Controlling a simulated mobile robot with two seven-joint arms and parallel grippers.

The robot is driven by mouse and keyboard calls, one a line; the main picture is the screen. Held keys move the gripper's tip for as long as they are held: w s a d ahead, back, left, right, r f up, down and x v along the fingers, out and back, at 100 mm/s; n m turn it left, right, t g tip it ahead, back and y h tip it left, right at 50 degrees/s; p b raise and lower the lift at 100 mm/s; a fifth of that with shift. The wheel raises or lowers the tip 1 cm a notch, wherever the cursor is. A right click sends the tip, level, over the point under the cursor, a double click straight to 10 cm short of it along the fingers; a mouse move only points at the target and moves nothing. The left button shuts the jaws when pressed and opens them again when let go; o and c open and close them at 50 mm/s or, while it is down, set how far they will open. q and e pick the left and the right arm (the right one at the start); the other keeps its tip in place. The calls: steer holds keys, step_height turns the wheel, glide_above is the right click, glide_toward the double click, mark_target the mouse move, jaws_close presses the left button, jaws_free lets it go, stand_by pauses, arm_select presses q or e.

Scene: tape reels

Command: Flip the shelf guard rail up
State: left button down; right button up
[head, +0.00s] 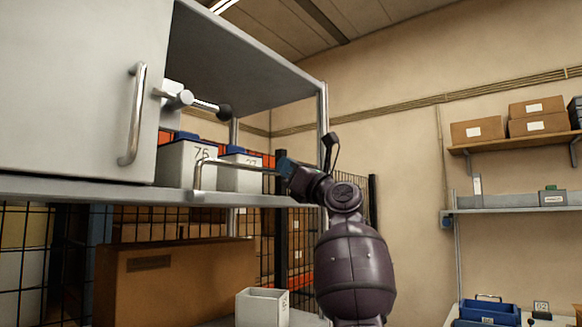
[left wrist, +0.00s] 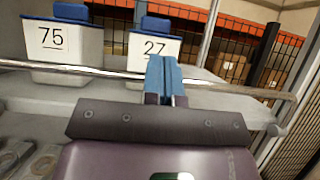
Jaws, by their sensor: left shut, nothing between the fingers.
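The metal shelf guard rail (head: 236,166) stands above the front edge of the cabinet shelf (head: 120,190), with its left end bent down to that edge. In the left wrist view the rail (left wrist: 60,67) crosses the picture in front of two bins. My left gripper (head: 284,166) is at the rail's right part, and its blue fingertips (left wrist: 164,78) are shut together with nothing between them. The fingertips overlap the rail in the wrist view; I cannot tell whether they touch it. The gripper hides the rail's right end in the head view. My right gripper is out of view.
Bin 75 (head: 186,165) and bin 27 (head: 238,175) stand behind the rail. A lever with a black knob (head: 224,110) juts out above them. A cabinet door with a handle (head: 135,115) is at left. A cardboard box (head: 170,285) stands below the shelf.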

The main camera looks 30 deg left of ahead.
arm_select(q)
steer(key=shift+a+g, duration=0.15)
steer(key=shift+g, duration=0.15)
step_height(320, 180, up, 20)
stand_by(0.8)
stand_by(0.4)
